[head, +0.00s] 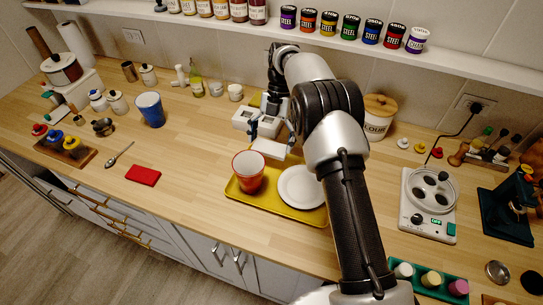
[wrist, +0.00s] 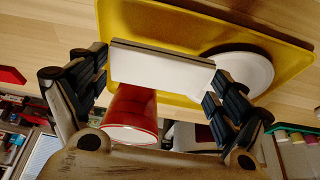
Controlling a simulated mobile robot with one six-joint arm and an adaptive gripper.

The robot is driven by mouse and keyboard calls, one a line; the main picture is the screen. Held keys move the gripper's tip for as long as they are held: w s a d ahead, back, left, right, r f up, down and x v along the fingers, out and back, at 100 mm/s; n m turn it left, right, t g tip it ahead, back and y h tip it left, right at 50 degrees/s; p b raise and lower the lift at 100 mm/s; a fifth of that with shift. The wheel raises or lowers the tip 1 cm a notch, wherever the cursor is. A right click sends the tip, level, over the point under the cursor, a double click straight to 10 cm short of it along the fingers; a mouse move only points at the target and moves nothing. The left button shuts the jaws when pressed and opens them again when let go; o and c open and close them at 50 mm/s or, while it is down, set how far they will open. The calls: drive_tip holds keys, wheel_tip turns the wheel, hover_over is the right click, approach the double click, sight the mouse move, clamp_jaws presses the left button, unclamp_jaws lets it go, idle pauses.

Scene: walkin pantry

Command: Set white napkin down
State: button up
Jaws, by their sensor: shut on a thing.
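My gripper (head: 268,140) is shut on the white napkin (head: 268,148), a flat white folded block. In the wrist view the napkin (wrist: 160,66) spans between the two fingers (wrist: 158,84). It is held above the back part of the yellow tray (head: 245,197), behind the red cup and plate. The tray (wrist: 180,20) also shows beyond the napkin in the wrist view. The red cup (head: 249,171) stands on the tray's left side, and the white plate (head: 300,188) lies on its right side. Whether the napkin touches the tray is hard to tell.
A red folded cloth (head: 143,175) lies left of the tray, and a blue cup (head: 150,109) stands further back. A flour canister (head: 378,118) is behind my arm. A white appliance (head: 428,205) stands at right.

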sight(271, 160)
drive_tip(key=shift+f+b, duration=0.65)
drive_tip(key=shift+f, duration=2.35)
drive_tip(key=shift+f, duration=0.15)
drive_tip(key=o, duration=0.5)
drive_tip(key=shift+c, duration=0.2)
